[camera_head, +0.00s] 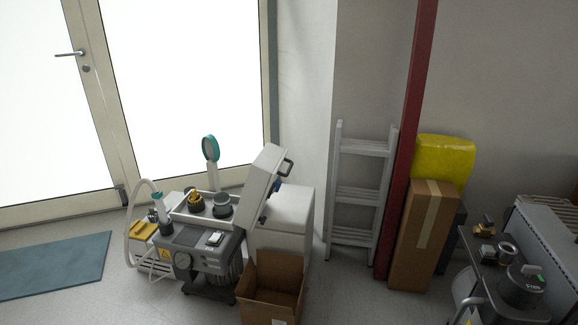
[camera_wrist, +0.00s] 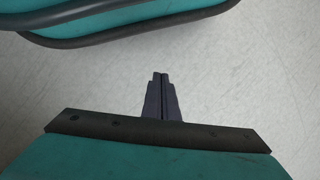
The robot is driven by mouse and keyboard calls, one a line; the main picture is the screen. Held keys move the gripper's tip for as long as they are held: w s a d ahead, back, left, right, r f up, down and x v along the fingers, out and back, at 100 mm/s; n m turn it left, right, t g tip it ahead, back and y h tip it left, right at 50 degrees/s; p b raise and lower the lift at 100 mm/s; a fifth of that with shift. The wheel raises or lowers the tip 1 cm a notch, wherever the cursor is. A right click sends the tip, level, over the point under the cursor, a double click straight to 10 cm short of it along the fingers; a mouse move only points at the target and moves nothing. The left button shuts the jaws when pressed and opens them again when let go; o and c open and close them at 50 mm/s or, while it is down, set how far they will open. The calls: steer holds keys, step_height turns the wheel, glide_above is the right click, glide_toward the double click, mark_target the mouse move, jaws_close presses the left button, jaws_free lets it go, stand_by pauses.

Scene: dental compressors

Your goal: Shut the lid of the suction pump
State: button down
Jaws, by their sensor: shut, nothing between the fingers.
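The suction pump appears to be the pale box unit (camera_head: 182,215) at the centre left in the head view. Its white lid (camera_head: 256,184) stands raised and tilted at the right side, with a dark handle (camera_head: 287,167) near its upper right edge. Yellow and dark round fittings show in the open top. My gripper (camera_wrist: 160,76) is shut and empty in the wrist view, above pale grey floor. It does not show in the head view, and neither pump nor lid shows in the wrist view, so I cannot tell their distance.
A grey compressor with a gauge (camera_head: 184,260) and an open cardboard box (camera_head: 272,287) stand in front of the pump. A white cabinet (camera_head: 290,215) is behind the lid. A ladder (camera_head: 357,190), tall carton (camera_head: 424,235) and another compressor (camera_head: 520,285) are rightward. Floor between is clear.

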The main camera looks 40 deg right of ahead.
steer(key=w+d+r+m+t+y+p, duration=0.4)
steer(key=w+d+r+m, duration=0.3)
steer(key=w+d+r, duration=0.45)
steer(key=w+d+r+m+t+y+p, duration=0.1)
steer(key=w+d+r+m+t+p, duration=0.2)
steer(key=w+d+r+m+p, duration=0.75)
steer(key=s+d+r+m+t+p, duration=0.1)
steer(key=s+d+r+m+t, duration=0.1)
steer(key=d+r, duration=0.9)
steer(key=s+d+r+m+t+p, duration=0.2)
steer(key=d+r+m+t, duration=0.1)
steer(key=d+r, duration=0.9)
steer(key=s+d+r+m+t+p, duration=0.1)
steer(key=s+d+r+m+t, duration=0.1)
steer(key=d+r, duration=1)
step_height(320, 180, up, 4)
steer(key=shift+s+f+t, duration=0.25)
steer(key=shift+s+t, duration=0.2)
steer(key=shift+t, duration=0.15)
steer(key=shift+w+a+f+m, duration=0.1)
steer(key=shift+a+m, duration=0.05)
steer(key=shift+m, duration=0.1)
